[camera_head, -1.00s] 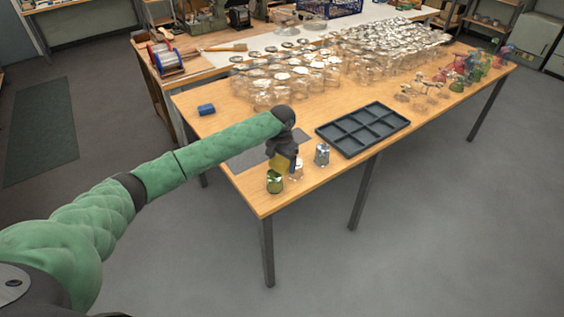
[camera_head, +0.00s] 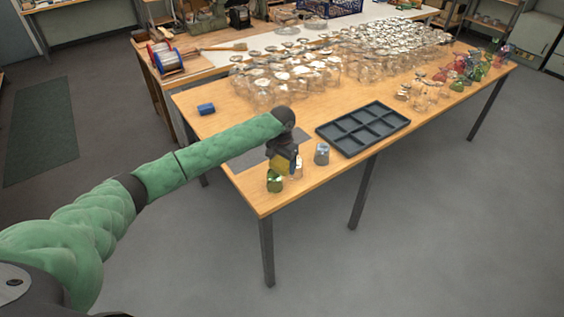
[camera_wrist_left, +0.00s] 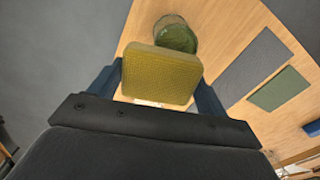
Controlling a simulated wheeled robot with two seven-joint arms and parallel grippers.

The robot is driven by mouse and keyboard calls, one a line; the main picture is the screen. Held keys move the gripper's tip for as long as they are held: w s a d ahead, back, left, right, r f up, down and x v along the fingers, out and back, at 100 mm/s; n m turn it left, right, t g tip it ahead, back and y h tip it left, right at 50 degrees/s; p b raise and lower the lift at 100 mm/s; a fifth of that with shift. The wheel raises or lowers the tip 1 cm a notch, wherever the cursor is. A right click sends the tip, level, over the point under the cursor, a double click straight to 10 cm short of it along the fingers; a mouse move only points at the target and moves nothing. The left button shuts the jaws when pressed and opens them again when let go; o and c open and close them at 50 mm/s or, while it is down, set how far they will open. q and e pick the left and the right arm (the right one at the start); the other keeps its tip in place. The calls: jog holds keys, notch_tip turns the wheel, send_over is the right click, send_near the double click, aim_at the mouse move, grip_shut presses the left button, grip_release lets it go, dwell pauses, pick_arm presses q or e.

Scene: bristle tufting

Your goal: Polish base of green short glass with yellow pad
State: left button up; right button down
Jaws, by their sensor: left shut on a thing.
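My left gripper (camera_head: 283,160) is shut on the yellow pad (camera_head: 279,168), near the front left corner of the table. In the left wrist view the pad (camera_wrist_left: 160,74) sits between the two fingers. The green short glass (camera_head: 274,185) stands on the table just in front of the pad. In the left wrist view the glass (camera_wrist_left: 176,34) lies just beyond the pad's far edge, which overlaps it slightly in the picture. I cannot tell whether pad and glass touch. My right gripper is not in view.
A clear glass (camera_head: 297,171) and a grey-blue cup (camera_head: 322,154) stand close to the right of the gripper. A dark divided tray (camera_head: 345,151) lies further right. Many clear glasses (camera_head: 290,75) crowd the back. A blue block (camera_head: 206,109) lies at the left.

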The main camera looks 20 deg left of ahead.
pick_arm(q)
jog(key=shift+f, duration=0.65)
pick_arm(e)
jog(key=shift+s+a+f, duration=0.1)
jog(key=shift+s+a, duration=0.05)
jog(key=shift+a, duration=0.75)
